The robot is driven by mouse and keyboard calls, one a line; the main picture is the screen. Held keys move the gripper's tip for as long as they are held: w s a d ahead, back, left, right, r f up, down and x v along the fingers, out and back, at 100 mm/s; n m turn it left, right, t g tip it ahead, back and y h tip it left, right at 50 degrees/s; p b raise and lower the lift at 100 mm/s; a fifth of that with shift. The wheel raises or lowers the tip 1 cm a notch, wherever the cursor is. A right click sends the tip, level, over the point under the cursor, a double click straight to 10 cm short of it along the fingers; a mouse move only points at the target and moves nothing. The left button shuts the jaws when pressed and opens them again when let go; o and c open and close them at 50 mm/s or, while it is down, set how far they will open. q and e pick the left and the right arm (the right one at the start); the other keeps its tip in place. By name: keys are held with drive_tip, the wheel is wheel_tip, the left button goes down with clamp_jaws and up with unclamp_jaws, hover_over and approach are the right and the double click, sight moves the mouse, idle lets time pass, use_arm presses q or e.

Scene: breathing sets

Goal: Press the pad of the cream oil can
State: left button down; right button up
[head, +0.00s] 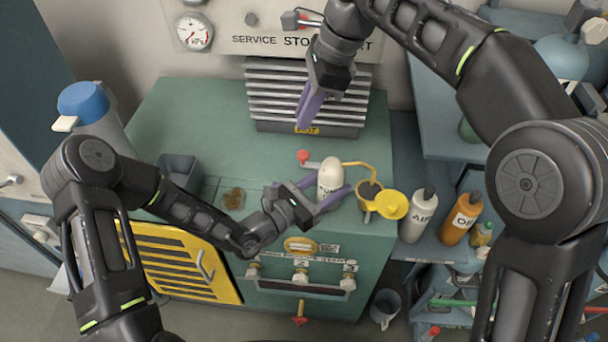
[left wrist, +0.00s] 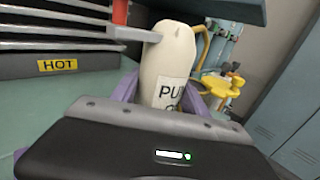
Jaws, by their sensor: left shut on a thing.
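The cream oil can (head: 329,174) is a pale rounded bottle with a dark-lettered label, standing about upright at the front right of the green cabinet top. My left gripper (head: 328,191) is shut on its lower body, one purple finger on each side. In the left wrist view the can (left wrist: 170,58) rises between the fingers (left wrist: 163,95), its label partly hidden by the gripper body.
A red knob (head: 303,157) is just left of the can's top. AIR (head: 418,215) and OIL (head: 460,219) bottles stand farther right. The louvred unit (head: 262,92) has a HOT label.

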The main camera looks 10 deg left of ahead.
sight(304, 153)
drive_tip(key=s+a+n, duration=0.1)
drive_tip(key=s+a+r+n+t+h, duration=0.1)
drive_tip(key=n, duration=0.1)
drive_tip(key=s+a+r+n, duration=0.1)
drive_tip(key=shift+r+n, duration=0.25)
drive_tip(key=shift+n, duration=0.15)
clamp_jaws()
drive_tip(key=d+n+t+h, duration=0.1)
drive_tip(key=n, duration=0.2)
drive_tip(key=w+r+n+h, duration=0.1)
drive_tip(key=n, duration=0.3)
drive_tip(key=d+n+t, duration=0.1)
drive_tip(key=n, duration=0.2)
drive_tip(key=shift+w+d+r+t+h, duration=0.15)
drive_tip(key=shift+w+d+t+h, duration=0.15)
drive_tip(key=shift+h, duration=0.1)
drive_tip(key=x, duration=0.8)
drive_tip(key=s+x, duration=0.1)
drive_tip(key=x, duration=0.4)
drive_tip(key=shift+s+a+f, duration=0.1)
drive_tip(key=shift+f, duration=0.5)
